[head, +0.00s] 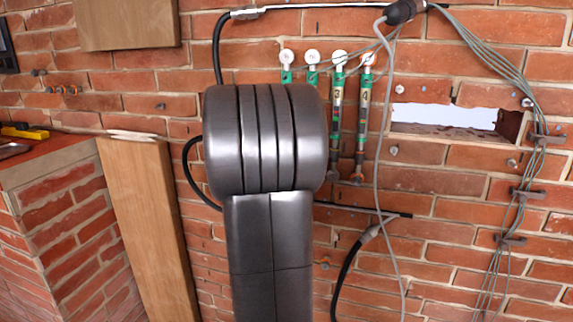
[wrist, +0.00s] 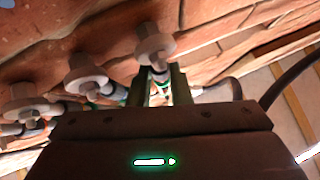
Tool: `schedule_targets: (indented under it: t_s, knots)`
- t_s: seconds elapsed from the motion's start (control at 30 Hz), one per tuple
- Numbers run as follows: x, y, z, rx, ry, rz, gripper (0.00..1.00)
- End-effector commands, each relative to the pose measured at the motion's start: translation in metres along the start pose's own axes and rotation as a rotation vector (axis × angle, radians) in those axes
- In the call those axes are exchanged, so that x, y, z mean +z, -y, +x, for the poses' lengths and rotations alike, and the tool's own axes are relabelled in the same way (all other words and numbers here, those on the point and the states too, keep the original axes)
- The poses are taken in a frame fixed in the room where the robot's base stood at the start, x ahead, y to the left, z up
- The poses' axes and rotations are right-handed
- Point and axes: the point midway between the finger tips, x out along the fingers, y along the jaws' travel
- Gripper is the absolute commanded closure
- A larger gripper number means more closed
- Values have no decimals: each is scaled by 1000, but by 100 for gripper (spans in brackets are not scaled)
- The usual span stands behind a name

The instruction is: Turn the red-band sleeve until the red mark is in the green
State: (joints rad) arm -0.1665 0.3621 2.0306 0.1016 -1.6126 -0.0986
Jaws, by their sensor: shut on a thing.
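Several rods with green parts hang in a row from white round heads on the brick wall. In the head view, the leftmost rod (head: 287,75) and the second rod (head: 312,76) show only their tops above my arm. The third rod (head: 338,100) and the rightmost rod (head: 364,100) show dark sleeves with coloured bands. In the wrist view, my gripper (wrist: 161,90) is shut on a sleeve below the rightmost grey head (wrist: 154,42). My arm hides the gripper in the head view. I cannot make out a red band, the red mark or its green zone.
A grey cable (head: 378,130) hangs just right of the rods. An opening (head: 445,118) in the wall and a bundle of thin wires (head: 520,190) are farther right. A wooden board (head: 145,220) leans at left beside a brick ledge (head: 60,150). Black cables pass behind my arm.

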Motion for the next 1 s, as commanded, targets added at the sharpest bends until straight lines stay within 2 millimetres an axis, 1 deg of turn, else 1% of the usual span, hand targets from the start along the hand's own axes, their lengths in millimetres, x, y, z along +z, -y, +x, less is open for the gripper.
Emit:
schedule_targets:
  t_s: [0.3,0.33,0.43,1.0]
  knots:
    - [0,0,0,-1,0,2,100]
    - [0,0,0,-1,0,2,80]
    - [0,0,0,-1,0,1,61]
    - [-1,1,2,12,3,-12,60]
